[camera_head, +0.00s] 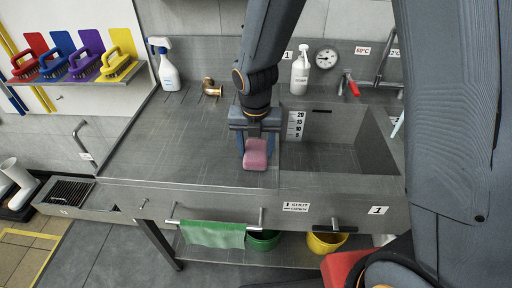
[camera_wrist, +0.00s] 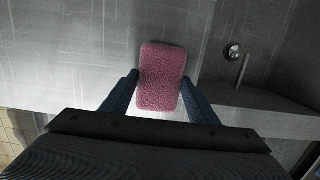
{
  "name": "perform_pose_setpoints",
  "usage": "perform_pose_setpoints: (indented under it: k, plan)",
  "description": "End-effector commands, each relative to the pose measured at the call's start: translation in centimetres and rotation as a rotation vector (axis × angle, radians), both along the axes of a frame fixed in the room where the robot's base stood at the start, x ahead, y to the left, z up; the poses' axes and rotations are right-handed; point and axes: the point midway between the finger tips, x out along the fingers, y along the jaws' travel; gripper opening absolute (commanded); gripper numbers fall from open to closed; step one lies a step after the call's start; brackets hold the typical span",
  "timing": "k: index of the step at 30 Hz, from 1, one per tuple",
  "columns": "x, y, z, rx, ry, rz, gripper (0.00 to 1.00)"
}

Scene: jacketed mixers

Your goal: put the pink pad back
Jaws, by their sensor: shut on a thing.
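The pink pad (camera_head: 256,155) is at the front part of the steel counter (camera_head: 180,140), left of the sink basin. It is a small rounded block. My gripper (camera_head: 254,141) points down with its fingers on either side of the pad and is shut on it. In the wrist view the pad (camera_wrist: 162,76) sits between the two blue fingers of my gripper (camera_wrist: 160,100), its far end reaching past the fingertips. I cannot tell whether the pad touches the counter.
The sink basin (camera_head: 345,165) opens to the right of the pad. A spray bottle (camera_head: 167,66), brass fittings (camera_head: 211,88) and a white bottle (camera_head: 300,70) stand at the back. Coloured brushes (camera_head: 82,62) sit on a wall shelf at left. A green cloth (camera_head: 212,234) hangs on the front rail.

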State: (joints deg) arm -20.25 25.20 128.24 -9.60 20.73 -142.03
Motion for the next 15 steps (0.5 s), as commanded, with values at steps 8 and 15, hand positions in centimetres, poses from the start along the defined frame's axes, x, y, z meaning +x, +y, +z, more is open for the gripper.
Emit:
perform_pose_setpoints:
  k: [8,15]
  plan:
    - [0.01,0.01,-0.25,0.0,0.0,0.0,0.69]
    - [0.01,0.01,-0.25,0.0,0.0,0.0,0.73]
